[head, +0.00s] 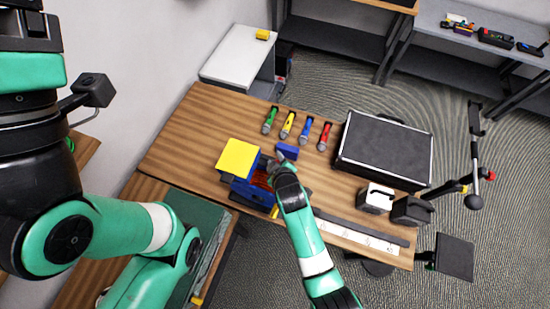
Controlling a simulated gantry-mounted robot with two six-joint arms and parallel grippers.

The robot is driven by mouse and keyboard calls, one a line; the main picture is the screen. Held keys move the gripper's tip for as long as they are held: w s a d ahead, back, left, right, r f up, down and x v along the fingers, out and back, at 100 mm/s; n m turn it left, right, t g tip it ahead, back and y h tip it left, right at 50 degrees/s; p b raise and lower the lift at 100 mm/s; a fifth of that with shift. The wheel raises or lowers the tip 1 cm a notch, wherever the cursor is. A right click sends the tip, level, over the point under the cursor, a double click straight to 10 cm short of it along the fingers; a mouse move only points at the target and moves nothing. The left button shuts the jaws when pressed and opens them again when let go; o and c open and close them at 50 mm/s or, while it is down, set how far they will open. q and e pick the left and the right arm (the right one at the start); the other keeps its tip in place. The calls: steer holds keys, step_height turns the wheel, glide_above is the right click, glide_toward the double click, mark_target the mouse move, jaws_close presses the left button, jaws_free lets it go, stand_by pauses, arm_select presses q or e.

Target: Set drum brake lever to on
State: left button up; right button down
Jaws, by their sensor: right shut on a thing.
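A cable drum unit with a yellow top, blue sides and red parts (238,160) stands near the front edge of the wooden table. My right gripper (277,162) reaches in from below and is at the right side of this unit, shut on a small part there that appears to be the drum brake lever. The fingers and wrist hide most of that part, so its on or off position cannot be told. A small blue block (288,150) lies just beyond the gripper. My left arm fills the left side, but its gripper is out of view.
A white strip (355,232) lies along the front edge. The table's left part is clear.

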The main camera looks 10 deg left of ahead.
arm_select(q)
steer(key=shift+s+a+y, duration=0.1)
steer(key=shift+a+y, duration=0.1)
steer(key=shift+y, duration=0.1)
arm_select(e)
steer(key=c, duration=0.5)
jaws_free()
steer(key=shift+a, duration=0.1)
arm_select(q)
steer(key=shift+r, duration=0.15)
